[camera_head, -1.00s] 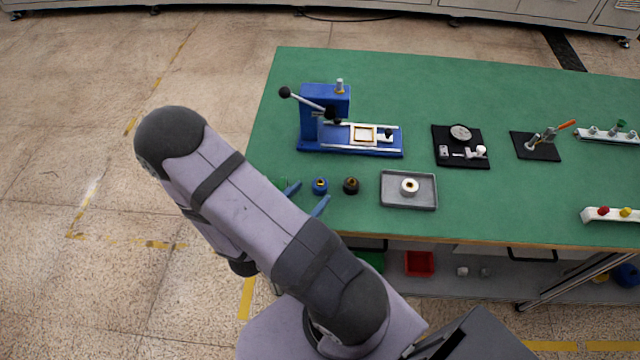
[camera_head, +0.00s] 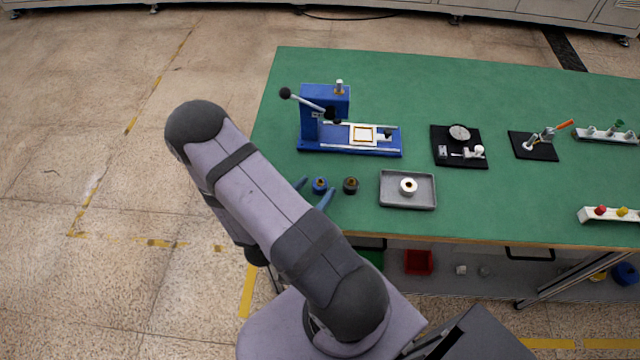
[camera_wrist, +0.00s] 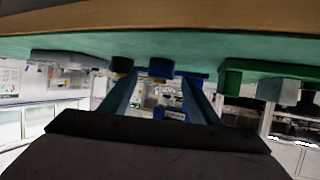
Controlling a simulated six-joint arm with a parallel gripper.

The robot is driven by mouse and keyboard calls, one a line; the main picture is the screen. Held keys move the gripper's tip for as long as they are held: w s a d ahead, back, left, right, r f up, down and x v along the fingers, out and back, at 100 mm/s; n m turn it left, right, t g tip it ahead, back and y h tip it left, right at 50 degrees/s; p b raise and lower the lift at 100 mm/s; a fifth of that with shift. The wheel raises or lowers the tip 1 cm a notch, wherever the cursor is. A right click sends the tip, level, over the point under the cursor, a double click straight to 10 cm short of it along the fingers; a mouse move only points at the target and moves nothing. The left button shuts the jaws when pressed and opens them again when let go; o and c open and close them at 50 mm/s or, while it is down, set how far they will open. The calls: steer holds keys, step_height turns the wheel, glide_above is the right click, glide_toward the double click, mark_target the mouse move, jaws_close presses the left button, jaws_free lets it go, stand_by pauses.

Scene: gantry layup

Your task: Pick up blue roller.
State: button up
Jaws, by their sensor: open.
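The blue roller (camera_head: 320,184) is a small blue cylinder with a dark and yellowish top, upright near the front left of the green table. It also shows in the wrist view (camera_wrist: 161,68), which is upside down, between the fingertips. My gripper (camera_head: 319,187) is open, its two blue fingers low over the table on either side of the roller. The fingers also frame it in the wrist view (camera_wrist: 161,76), with a visible gap at each side. I cannot tell how far the roller reaches between them.
A dark roller (camera_head: 350,185) stands close to the right of the gripper. A grey tray (camera_head: 384,203) with a white ring lies farther right. A blue lever press (camera_head: 312,130) stands behind. A green block (camera_wrist: 230,80) shows at one side in the wrist view.

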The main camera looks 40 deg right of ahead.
mark_target(318, 185)
steer(key=shift+p+x, duration=0.45)
steer(key=shift+x, duration=1.4)
steer(key=c, duration=1.2)
steer(key=shift+o, duration=0.2)
steer(key=shift+r, duration=0.15)
steer(key=shift+r+b, duration=0.3)
steer(key=shift+r, duration=4.6)
